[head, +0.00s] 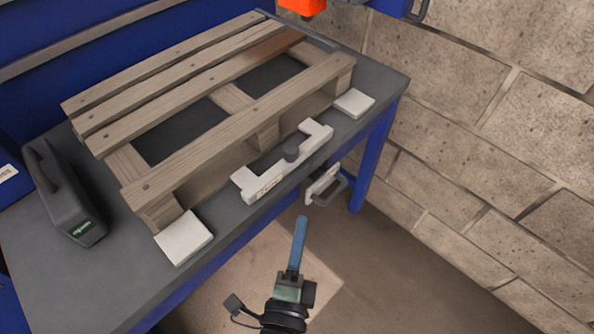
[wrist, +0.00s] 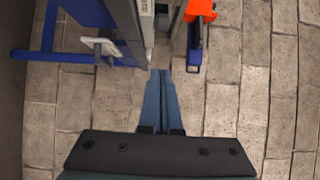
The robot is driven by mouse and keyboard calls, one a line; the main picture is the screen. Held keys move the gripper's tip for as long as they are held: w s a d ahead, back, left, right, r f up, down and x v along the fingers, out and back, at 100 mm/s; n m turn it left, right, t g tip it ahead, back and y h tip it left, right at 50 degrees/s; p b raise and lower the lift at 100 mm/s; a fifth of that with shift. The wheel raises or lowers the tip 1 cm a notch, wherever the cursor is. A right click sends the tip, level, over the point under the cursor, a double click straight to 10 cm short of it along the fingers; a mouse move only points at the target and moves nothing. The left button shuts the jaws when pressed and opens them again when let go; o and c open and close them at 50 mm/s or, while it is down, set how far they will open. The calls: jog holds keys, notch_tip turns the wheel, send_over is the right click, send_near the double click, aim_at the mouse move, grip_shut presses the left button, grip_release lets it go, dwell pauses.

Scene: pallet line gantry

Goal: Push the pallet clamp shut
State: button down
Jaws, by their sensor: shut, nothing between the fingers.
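The pallet clamp (head: 268,180) looks like a white U-shaped bar with a dark round knob (head: 291,150). It lies on the grey bench top along the near side of the wooden pallet (head: 215,130). Its two ends point at the pallet, and a strip of bench shows between the bar and the pallet's side. My gripper (head: 301,220) is shut and empty, its blue fingers pointing up the picture. In the head view it appears below the clamp, off the bench's near edge and apart from it. The wrist view shows the closed fingers (wrist: 161,73) touching nothing.
White blocks (head: 184,237) and (head: 354,103) sit at the pallet's near corners. A white plate with a grey handle (head: 325,187) is at the bench's front edge. A dark case (head: 64,195) stands left. An orange part (head: 302,6) is behind, and a block wall (head: 480,130) is right.

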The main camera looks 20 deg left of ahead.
aim_at(284, 152)
jog(key=shift+w, duration=0.1)
jog(key=shift+s+a+p+x, duration=0.1)
jog(key=shift+a+p+x, duration=0.45)
jog(key=shift+x, duration=1.6)
jog(key=shift+s+a+p+x, duration=0.15)
jog(key=shift+a+p+x, duration=0.35)
jog(key=shift+x, duration=1.6)
jog(key=shift+s+a+p+x, duration=0.1)
jog(key=shift+a+p+x, duration=0.45)
jog(key=shift+x, duration=1.6)
jog(key=shift+d+r, duration=0.1)
